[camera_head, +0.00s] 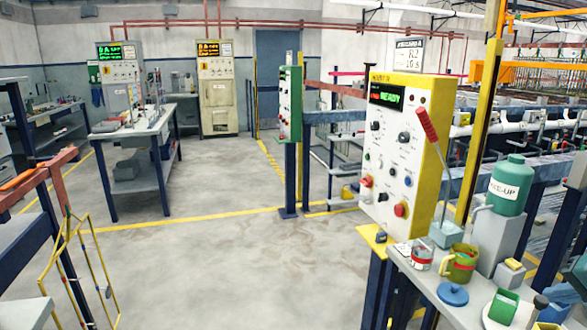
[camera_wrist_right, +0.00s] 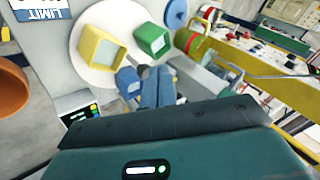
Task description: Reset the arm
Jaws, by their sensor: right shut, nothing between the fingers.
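My right gripper (camera_wrist_right: 147,78) shows in the right wrist view as blue-grey fingers, shut and empty. Its fingertips point toward a white round plate that bears a yellow box (camera_wrist_right: 101,48) and a green box (camera_wrist_right: 153,38). I cannot tell how far the fingertips are from the plate. In the head view, the green box (camera_head: 502,306) stands at the bottom right, with dark parts beside it that may belong to my right gripper. My left gripper is not in view.
An olive mug (camera_head: 459,263), a blue lid (camera_head: 453,294) and a green MAKE-UP jug (camera_head: 508,186) crowd the right bench. A control panel (camera_head: 395,145) with a red-handled lever (camera_head: 428,125) stands behind. The floor (camera_head: 220,270) in the middle is clear.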

